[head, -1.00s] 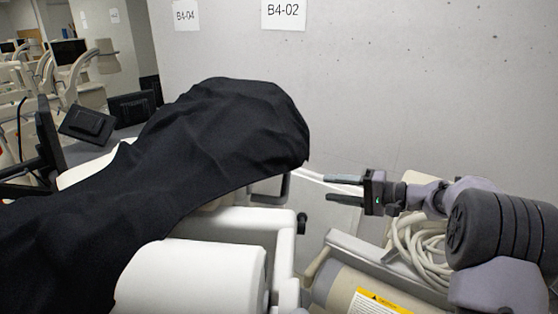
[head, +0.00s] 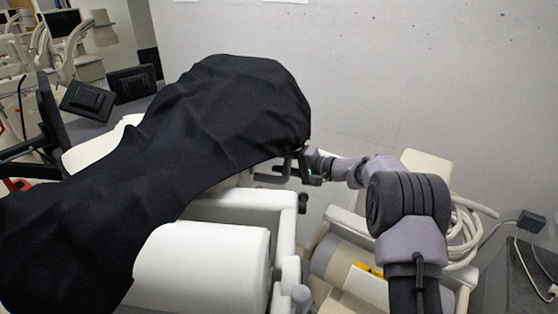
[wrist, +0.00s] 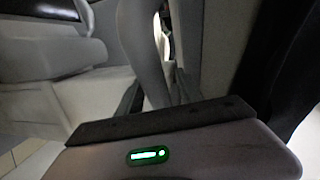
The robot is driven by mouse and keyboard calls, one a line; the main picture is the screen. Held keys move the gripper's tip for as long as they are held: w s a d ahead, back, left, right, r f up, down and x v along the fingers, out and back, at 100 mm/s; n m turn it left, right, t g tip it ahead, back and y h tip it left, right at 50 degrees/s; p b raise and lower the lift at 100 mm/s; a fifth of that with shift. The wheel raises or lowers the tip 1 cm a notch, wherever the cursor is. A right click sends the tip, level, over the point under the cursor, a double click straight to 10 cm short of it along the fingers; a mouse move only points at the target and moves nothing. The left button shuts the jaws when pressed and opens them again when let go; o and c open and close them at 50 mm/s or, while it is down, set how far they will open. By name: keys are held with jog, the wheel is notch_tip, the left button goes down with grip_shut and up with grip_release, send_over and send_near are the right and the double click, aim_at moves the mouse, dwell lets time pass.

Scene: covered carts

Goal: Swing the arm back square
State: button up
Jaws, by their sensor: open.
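My arm (head: 408,208) reaches in from the lower right of the head view, bent and extended leftward. My gripper (head: 280,171) points left at the right end of the black cover (head: 225,120), close under its hanging edge. In the wrist view, the gripper housing with a green light fills the bottom, with pale cart parts (wrist: 60,60) and a dark surface on the right close by.
A white covered cart body (head: 200,262) stands below the cloth. A beige cylinder (head: 345,270) and a coiled pale hose (head: 465,232) lie under and beside my arm. The grey wall (head: 400,80) stands behind. Open air lies above the arm on the right.

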jog(key=shift+c, duration=0.4)
grip_shut()
dwell(0.9)
